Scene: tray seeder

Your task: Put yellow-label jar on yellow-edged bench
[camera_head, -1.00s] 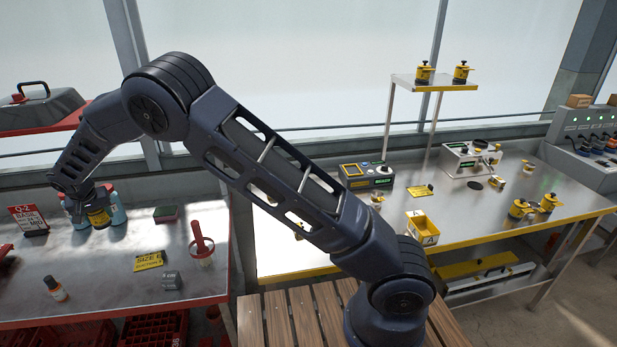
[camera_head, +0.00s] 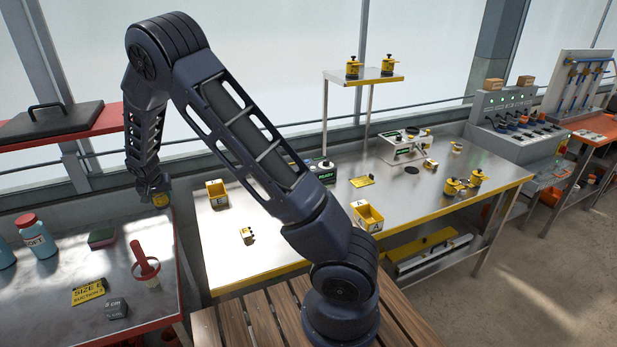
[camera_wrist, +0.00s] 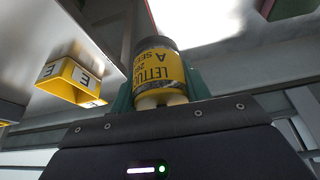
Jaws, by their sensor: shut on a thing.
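My gripper (camera_head: 158,196) is shut on the yellow-label jar (camera_wrist: 160,72), which has a dark lid and a label with "LETTU" legible. In the head view the jar (camera_head: 160,200) shows as a small yellow patch below my wrist, over the right back part of the red-edged bench (camera_head: 60,255). The yellow-edged bench (camera_head: 290,215) stands to the right of the jar, with a gap between the benches. The jar's far side is hidden in both views.
Yellow bins (camera_head: 217,194) and (camera_head: 368,215), a small block (camera_head: 248,236) and a READY box (camera_head: 322,172) stand on the yellow-edged bench. A raised shelf (camera_head: 365,77) rises at its back. Bare metal lies around the left bin. A red-handled tool (camera_head: 140,258) stands on the red-edged bench.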

